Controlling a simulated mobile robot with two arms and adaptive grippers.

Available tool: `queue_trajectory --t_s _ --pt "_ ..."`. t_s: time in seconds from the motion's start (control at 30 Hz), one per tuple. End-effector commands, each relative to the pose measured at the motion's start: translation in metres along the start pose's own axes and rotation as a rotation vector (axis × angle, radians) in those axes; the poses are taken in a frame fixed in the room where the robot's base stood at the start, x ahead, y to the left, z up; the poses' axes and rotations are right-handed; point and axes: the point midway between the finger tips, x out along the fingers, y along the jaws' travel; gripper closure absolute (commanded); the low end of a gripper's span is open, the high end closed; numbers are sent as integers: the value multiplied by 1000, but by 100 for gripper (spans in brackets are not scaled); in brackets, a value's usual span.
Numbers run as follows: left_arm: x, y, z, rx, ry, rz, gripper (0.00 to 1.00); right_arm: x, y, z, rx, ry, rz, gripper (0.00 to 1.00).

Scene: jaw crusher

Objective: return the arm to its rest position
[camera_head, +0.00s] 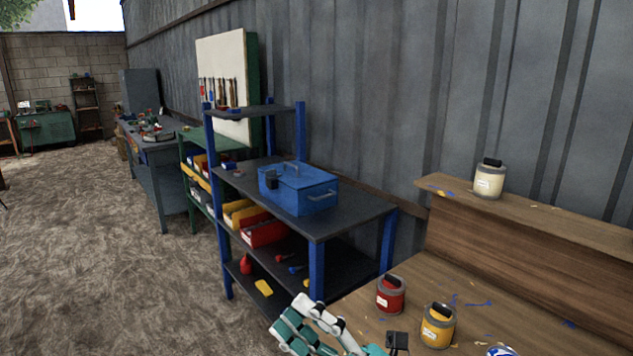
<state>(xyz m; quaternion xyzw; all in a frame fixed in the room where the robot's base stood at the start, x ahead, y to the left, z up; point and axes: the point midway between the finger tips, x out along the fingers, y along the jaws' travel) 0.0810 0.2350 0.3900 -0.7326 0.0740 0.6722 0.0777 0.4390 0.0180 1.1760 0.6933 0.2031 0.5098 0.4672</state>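My teal-and-white arm rises from the bottom edge, in front of the blue shelf and at the left end of the wooden bench.
The wooden bench (480,268) holds a red can (390,296), a yellow can (438,330) and, on its raised ledge, a cream can (488,184). A blue toolbox (305,192) sits on the blue-framed shelf (345,214). Open ground (90,240) lies left.

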Motion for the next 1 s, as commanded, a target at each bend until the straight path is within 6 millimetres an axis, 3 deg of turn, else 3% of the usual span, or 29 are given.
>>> queue_trajectory --t_s 0.1,0.2,0.3,0.37,0.5,0.6,0.8,1.0 --pt "0 -1 -2 1 3 -1 60 -42 10 64 207 -387 111 65" --pt "0 -2 -4 1 7 -2 60 -99 -4 110 382 -721 148 65" --pt "0 -2 -6 1 10 -2 60 -166 -34 134 551 -1033 132 65" --pt "0 -2 -7 1 11 -2 60 -206 -56 136 648 -1204 101 65" --pt "0 -2 -7 1 12 -2 60 -292 -106 111 856 -1553 -17 65" --pt "0 -2 -7 1 11 -2 60 -334 -130 81 971 -1730 -113 65" --pt "0 -2 -6 1 11 -2 60 -389 -157 21 1138 -1964 -293 65" --pt "0 -2 -5 1 9 -2 60 -423 -167 -37 1271 -2124 -470 65"
